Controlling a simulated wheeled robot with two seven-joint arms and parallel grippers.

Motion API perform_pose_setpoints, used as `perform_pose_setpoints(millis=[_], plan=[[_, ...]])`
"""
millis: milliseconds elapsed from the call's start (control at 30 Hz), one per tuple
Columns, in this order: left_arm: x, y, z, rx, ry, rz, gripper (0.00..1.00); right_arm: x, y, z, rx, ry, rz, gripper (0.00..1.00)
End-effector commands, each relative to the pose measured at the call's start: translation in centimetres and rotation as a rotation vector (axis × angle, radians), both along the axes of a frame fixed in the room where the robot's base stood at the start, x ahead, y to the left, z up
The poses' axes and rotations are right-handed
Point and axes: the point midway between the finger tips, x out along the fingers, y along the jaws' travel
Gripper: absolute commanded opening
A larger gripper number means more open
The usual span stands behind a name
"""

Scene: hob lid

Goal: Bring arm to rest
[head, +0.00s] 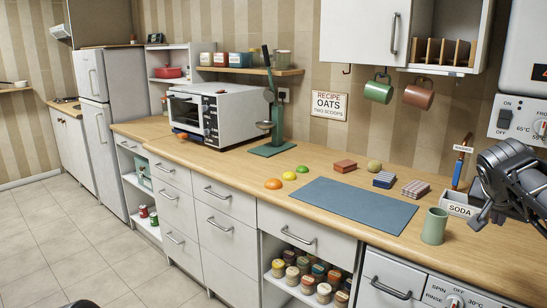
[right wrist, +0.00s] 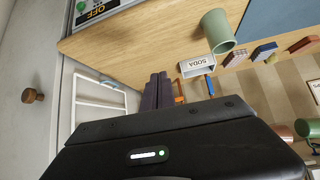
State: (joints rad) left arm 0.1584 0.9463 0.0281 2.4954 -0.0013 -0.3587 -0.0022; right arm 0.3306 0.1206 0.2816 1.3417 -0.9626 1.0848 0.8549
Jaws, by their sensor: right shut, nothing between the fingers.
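My right gripper (head: 486,208) hangs over the counter's right end in the head view, above and beside the white SODA box (head: 460,205). In the right wrist view its dark fingers (right wrist: 158,82) are together with nothing between them. The SODA box (right wrist: 196,66) and the green mug (right wrist: 217,30) lie beyond the fingers there.
The green mug (head: 434,226) stands near the counter's front edge by a blue-grey mat (head: 355,204). Small boxes (head: 384,180) and fruit (head: 273,184) lie around the mat. Mugs (head: 378,91) hang under the wall cabinet (head: 365,30). The floor (head: 60,230) at left is clear.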

Motion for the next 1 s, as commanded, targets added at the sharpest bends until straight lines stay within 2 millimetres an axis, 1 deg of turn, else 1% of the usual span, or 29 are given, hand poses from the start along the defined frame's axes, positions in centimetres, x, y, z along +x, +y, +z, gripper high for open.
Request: perform_pose_setpoints(millis=[100,167,267,367,467,567,667,700,733,767,800,867,900,967,1000], plan=[[0.0,0.0,0.0,0.0,0.0,0.001,0.0,1.3,0.5,0.6,-0.032,-0.017,0.081,0.0],[0.0,0.0,0.0,0.0,0.0,0.0,0.0,2.0,1.0,0.6,-0.036,-0.029,0.123,0.0],[0.0,0.0,0.0,0.0,0.0,0.0,0.0,3.3,2.4,0.1,-0.039,-0.045,0.201,0.0],[0.0,0.0,0.0,0.0,0.0,0.001,0.0,4.6,4.0,-0.9,-0.035,-0.059,0.282,0.0],[0.0,0.0,0.0,0.0,0.0,0.001,0.0,5.9,5.9,-3.0,-0.02,-0.062,0.366,0.0],[0.0,0.0,0.1,0.0,0.0,0.001,0.0,7.1,8.1,-5.7,0.002,-0.064,0.449,0.0],[0.0,0.0,0.3,0.0,0.0,0.001,0.0,8.2,10.8,-8.9,0.035,-0.063,0.536,0.0],[0.0,0.0,0.4,0.0,0.001,0.002,0.0,8.6,12.2,-10.7,0.055,-0.061,0.574,0.0],[0.0,0.0,0.4,0.0,0.001,0.002,0.0,8.8,13.2,-11.9,0.069,-0.062,0.6,0.0],[0.0,0.0,0.5,0.0,0.001,0.002,0.0,8.9,14.5,-13.7,0.089,-0.057,0.632,0.0],[0.0,0.0,0.7,0.0,0.001,0.002,0.0,9.0,16.2,-15.9,0.118,-0.055,0.671,0.0],[0.0,0.0,1.0,0.0,0.001,0.002,0.0,8.7,19.1,-19.7,0.167,-0.047,0.727,0.0],[0.0,0.0,1.2,0.0,0.001,0.002,0.0,8.2,21.0,-22.3,0.203,-0.043,0.758,0.0],[0.0,0.0,1.5,0.0,0.001,0.002,0.0,7.0,23.8,-26.1,0.256,-0.032,0.796,0.0],[0.0,0.0,1.7,0.0,0.001,0.002,0.0,6.0,25.5,-28.5,0.291,-0.025,0.813,0.0]])
